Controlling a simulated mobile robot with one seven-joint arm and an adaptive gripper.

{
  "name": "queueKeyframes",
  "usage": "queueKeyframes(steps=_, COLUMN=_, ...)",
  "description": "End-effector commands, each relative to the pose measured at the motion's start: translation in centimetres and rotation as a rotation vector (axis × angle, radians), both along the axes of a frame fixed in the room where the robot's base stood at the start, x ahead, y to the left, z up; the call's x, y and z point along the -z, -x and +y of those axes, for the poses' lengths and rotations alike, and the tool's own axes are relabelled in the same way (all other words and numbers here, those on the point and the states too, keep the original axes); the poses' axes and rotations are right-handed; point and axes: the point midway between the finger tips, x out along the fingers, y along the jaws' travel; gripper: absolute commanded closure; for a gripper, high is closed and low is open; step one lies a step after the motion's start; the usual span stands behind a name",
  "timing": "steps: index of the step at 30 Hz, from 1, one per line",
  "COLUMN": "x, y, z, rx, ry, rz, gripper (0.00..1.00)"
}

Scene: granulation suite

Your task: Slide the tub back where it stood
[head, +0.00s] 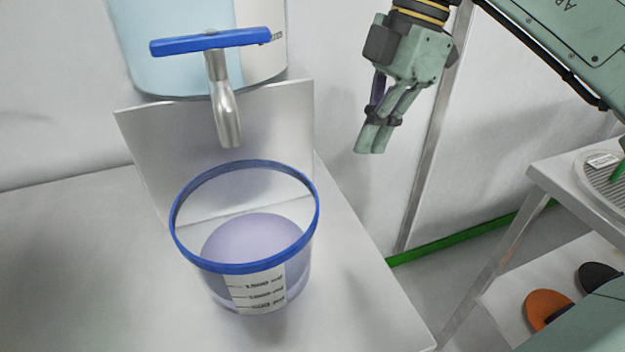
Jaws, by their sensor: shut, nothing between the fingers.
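The tub (262,268) is clear with a blue rim and a volume scale on its front. It stands upright on a pale bench, below and slightly in front of a metal spout, and holds purplish liquid. My gripper (372,150) is shut and empty. It hangs to the right of the tub and higher in the picture, apart from it, with the fingers pointing down.
A dispenser tank (120,45) with a blue lever handle (210,41) and metal spout (227,115) rests on a grey stand (150,130) behind the tub. The bench (90,270) is bare to the left. A side table (560,180) with a round tray stands right.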

Motion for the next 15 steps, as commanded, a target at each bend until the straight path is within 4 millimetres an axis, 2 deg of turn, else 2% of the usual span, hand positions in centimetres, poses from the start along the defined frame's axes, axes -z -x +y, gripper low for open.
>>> queueKeyframes(steps=5, x=1.5, y=0.2, z=0.3, rx=-0.001, ry=0.000, rz=0.001, gripper=1.00)
queueKeyframes(steps=15, x=8.3, y=1.3, z=2.2, rx=-0.004, ry=-0.001, rz=0.002, gripper=1.00)
